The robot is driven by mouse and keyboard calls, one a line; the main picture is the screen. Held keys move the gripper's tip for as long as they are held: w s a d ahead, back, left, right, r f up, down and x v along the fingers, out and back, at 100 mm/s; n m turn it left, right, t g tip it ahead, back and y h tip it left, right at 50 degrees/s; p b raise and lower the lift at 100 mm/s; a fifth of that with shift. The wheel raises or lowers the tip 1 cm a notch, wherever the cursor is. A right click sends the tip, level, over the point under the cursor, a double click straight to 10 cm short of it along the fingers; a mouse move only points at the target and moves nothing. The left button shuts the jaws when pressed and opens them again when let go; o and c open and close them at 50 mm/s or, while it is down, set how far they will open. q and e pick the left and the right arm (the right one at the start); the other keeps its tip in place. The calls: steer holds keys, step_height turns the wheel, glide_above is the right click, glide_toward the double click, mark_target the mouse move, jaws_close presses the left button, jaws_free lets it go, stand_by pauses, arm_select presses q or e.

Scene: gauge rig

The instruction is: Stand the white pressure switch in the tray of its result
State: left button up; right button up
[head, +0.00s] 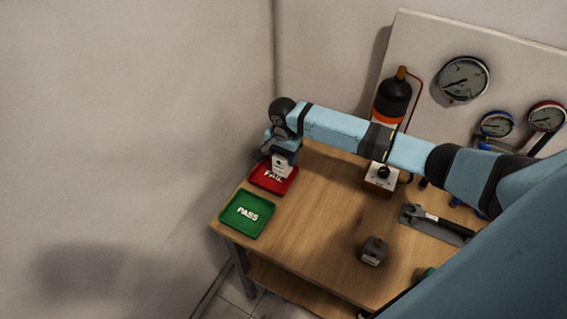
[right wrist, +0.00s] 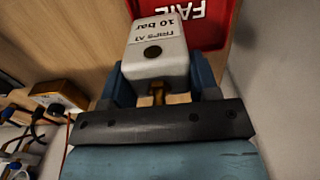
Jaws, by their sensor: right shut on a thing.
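The white pressure switch (head: 282,168) is held in my right gripper (head: 282,155) at the far left corner of the table. In the right wrist view the switch (right wrist: 155,62) sits between the two blue fingers, its label reading "TRIPS AT 10 bar". The gripper is shut on it. The red FAIL tray (head: 264,184) lies right below or behind the switch, and its rim shows in the right wrist view (right wrist: 226,25). I cannot tell whether the switch touches the tray. The green PASS tray (head: 232,221) lies empty in front of it. My left gripper is not in view.
A dark block (head: 373,251) stands near the table's front edge. The table's middle is clear.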

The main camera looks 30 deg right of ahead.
mark_target(283, 164)
steer(key=shift+f, duration=1.95)
steer(key=shift+f, duration=0.15)
steer(key=o, duration=1)
steer(key=shift+o, duration=0.2)
step_height(283, 164, up, 12)
steer(key=shift+r, duration=0.15)
